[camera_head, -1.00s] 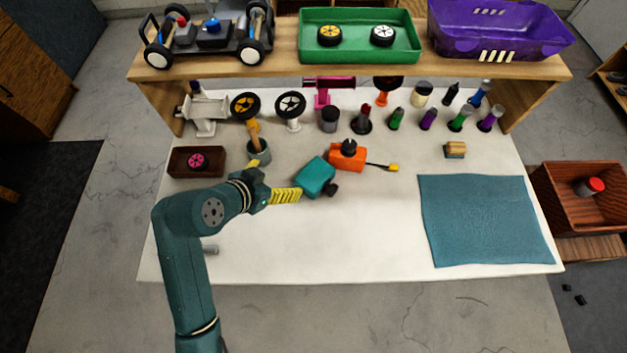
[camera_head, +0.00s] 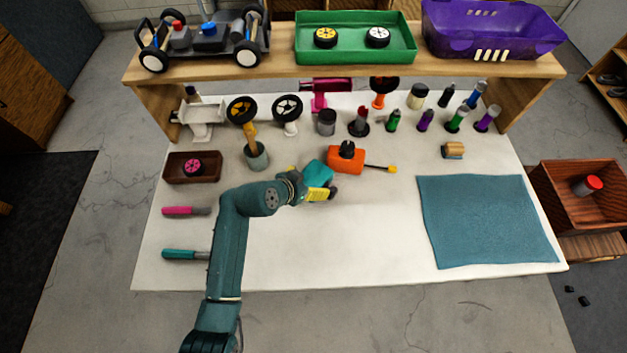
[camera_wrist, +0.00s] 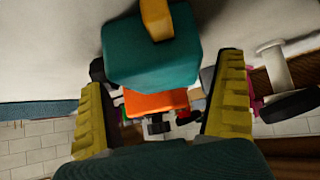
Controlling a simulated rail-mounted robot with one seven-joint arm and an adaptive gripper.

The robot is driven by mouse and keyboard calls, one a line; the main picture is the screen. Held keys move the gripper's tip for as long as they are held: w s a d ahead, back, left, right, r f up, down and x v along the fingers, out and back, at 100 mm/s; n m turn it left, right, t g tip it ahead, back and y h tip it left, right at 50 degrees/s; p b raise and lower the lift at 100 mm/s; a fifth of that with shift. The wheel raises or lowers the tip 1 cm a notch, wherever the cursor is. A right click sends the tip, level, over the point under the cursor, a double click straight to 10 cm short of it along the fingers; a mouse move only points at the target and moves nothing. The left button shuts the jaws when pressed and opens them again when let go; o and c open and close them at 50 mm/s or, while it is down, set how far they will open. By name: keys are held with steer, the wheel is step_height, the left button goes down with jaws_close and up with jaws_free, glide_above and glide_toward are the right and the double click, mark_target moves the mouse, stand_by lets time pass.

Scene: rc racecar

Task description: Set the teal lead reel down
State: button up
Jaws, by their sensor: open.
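The teal lead reel (camera_head: 318,173) is a boxy teal block on the white table, partly hidden by my gripper (camera_head: 318,193) in the head view. In the wrist view the teal reel (camera_wrist: 150,55) lies ahead of and between the spread yellow fingers of my gripper (camera_wrist: 162,73), with a yellow-orange tab at its top edge.
A blue mat (camera_head: 486,220) lies at right, with clear table left of it. A pink-handled tool (camera_head: 185,211) and a teal-handled tool (camera_head: 184,254) lie at left. A holder cup (camera_head: 257,156), wheels and bottles stand behind. A wooden shelf (camera_head: 350,70) spans the back.

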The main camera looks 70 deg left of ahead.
steer(key=shift+w+a+f, duration=0.15)
steer(key=shift+w, duration=0.05)
steer(key=c, duration=1.1)
